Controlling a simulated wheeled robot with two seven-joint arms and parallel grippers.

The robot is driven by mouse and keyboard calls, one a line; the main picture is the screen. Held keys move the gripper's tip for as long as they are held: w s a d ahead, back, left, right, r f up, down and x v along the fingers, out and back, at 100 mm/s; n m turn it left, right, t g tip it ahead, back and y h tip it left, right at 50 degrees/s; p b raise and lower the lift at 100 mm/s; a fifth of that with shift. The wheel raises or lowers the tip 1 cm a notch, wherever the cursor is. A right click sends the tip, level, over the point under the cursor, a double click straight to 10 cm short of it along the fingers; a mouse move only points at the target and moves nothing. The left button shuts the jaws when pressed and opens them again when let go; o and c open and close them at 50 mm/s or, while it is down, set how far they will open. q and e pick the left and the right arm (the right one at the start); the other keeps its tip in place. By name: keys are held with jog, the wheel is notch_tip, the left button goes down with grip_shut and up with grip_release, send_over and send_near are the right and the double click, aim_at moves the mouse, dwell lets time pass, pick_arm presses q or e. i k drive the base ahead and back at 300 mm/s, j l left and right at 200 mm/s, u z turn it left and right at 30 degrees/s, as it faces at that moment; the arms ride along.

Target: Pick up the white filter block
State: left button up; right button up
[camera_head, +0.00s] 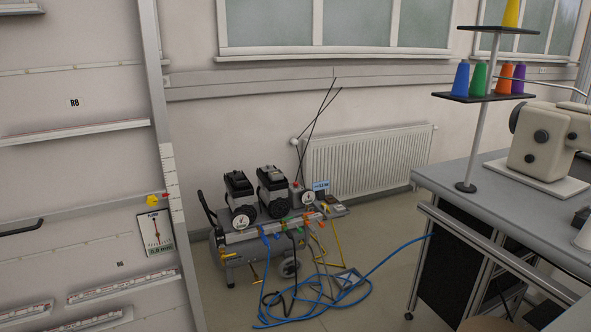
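I cannot pick out a white filter block for certain in the head view. A wheeled compressor (246,252) with two black-topped motor heads, round gauges and coloured fittings stands on the floor by the wall. Some small parts on it are too small to tell apart. Neither of my grippers is in view.
A blue hose (385,262) lies coiled on the floor before the compressor and runs right. A grey table (470,205) with a sewing machine (545,150) and thread stand (473,140) fills the right. A pale panel (75,185) fills the left. A radiator (368,160) is behind.

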aim_at(339, 209)
jog(key=i, duration=3.3)
jog(key=u, duration=0.5)
